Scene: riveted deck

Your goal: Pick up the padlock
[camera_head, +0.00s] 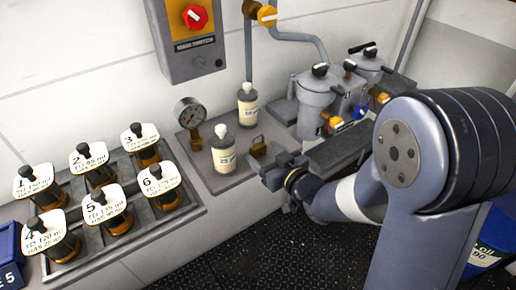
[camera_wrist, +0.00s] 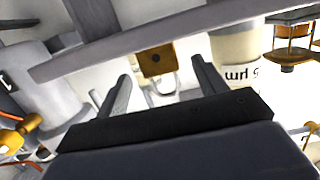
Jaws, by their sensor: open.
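The padlock (camera_head: 258,147) is a small brass block on the grey shelf, right of the white-labelled bottles. In the wrist view the padlock (camera_wrist: 156,62) shows its brass face with a dark keyhole spot, and its pale shackle appears below it in the picture. My gripper (camera_head: 272,168) is just in front and to the right of the padlock in the head view. In the wrist view my gripper (camera_wrist: 161,70) is open, with the padlock seen between its two fingers. I see no finger closed on it; the exact gap in depth is unclear.
Two labelled bottles (camera_head: 223,152) (camera_head: 247,105) and a pressure gauge (camera_head: 189,111) stand left of the padlock. Grey filter canisters (camera_head: 318,100) stand to the right. A rack (camera_head: 180,205) of numbered sample jars fills the left. A grey bar (camera_wrist: 190,32) crosses the wrist view.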

